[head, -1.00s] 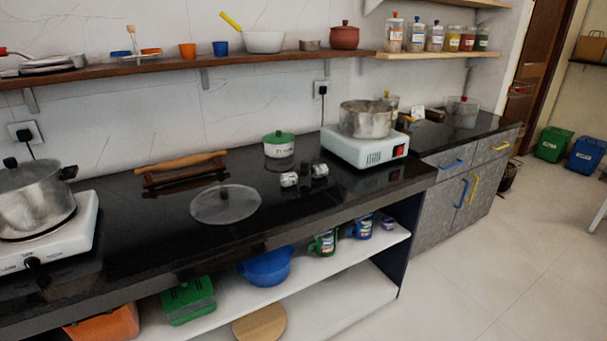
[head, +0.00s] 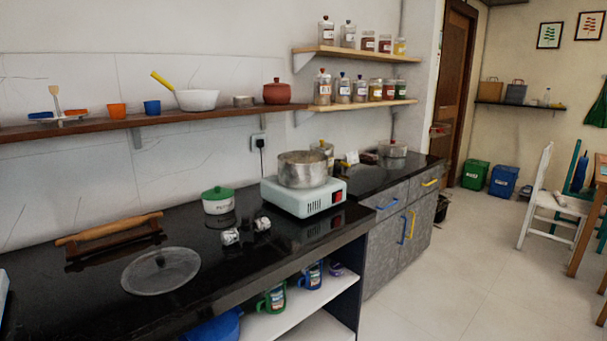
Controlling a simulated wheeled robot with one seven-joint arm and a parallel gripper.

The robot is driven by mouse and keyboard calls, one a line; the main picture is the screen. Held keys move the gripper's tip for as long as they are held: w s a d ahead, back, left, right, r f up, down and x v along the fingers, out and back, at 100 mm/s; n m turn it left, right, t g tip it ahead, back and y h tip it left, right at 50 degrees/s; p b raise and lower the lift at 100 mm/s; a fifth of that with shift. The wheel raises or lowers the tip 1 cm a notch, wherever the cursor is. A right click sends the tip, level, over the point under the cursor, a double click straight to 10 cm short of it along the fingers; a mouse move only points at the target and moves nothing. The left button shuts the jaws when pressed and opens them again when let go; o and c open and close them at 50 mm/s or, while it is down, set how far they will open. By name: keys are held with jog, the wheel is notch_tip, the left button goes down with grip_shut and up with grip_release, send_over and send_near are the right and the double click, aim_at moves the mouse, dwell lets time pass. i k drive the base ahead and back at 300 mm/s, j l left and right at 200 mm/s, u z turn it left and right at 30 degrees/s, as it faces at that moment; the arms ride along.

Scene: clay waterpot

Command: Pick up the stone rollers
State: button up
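No thing in view is plainly made as stone rollers. A light wooden rolling pin (head: 108,229) lies on a dark wooden stand at the left of the black counter (head: 200,290). Two small silvery cylinders, a left one (head: 230,237) and a right one (head: 262,224), sit in the middle of the counter; I cannot tell what they are. A round clear lid (head: 160,271) lies flat in front of the rolling pin. My gripper is not in view.
A white pot with green lid (head: 217,203) stands behind the cylinders. A steel pot (head: 302,169) sits on a white stove (head: 303,197) to the right. A wall shelf (head: 100,129) runs above. The floor at right is clear up to a white chair (head: 545,215).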

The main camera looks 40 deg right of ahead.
aim_at(230, 237)
jog(key=i+l+u, duration=0.25)
jog(key=i, duration=0.25)
jog(key=i+l+u, duration=0.2)
jog(key=i, duration=0.3)
